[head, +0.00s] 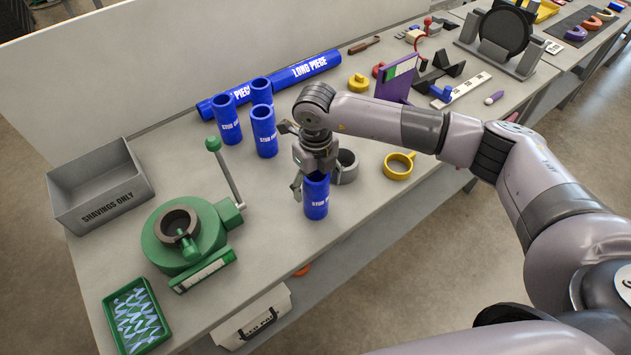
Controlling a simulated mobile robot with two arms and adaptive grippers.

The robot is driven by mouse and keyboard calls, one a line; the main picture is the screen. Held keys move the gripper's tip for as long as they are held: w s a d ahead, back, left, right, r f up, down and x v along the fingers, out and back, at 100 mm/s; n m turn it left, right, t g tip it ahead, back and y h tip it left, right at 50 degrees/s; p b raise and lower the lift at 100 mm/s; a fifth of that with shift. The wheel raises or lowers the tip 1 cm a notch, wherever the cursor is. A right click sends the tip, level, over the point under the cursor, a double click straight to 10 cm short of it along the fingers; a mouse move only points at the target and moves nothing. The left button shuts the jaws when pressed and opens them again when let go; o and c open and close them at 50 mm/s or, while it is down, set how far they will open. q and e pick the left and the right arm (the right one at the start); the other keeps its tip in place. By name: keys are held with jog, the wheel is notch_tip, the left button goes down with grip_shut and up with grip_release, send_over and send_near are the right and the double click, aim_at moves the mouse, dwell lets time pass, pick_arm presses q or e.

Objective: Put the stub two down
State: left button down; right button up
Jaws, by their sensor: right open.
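A blue stub (316,200) stands upright on the bench near its front edge; its label begins with "STUB", but I cannot read the number for sure. My right gripper (315,178) is directly above it, pointing down, with its open fingers around the stub's top. The stub's upper end is partly hidden by the gripper. Three more blue stubs stand upright further back left: one at the left (229,122), one behind (262,92) and one in front (264,133). My left gripper is out of view.
A grey ring (345,167) stands close right of the gripper, with a yellow ring (398,166) beyond. A green clamp-like tool (182,238) with an upright lever (229,175) is at the left, beside a grey shavings bin (100,188). A long blue pipe (300,72) lies behind.

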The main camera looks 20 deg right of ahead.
notch_tip(320, 180, up, 11)
jog(key=b, duration=0.5)
jog(key=shift+f, duration=0.2)
jog(key=shift+r, duration=0.75)
jog(key=shift+d, duration=0.1)
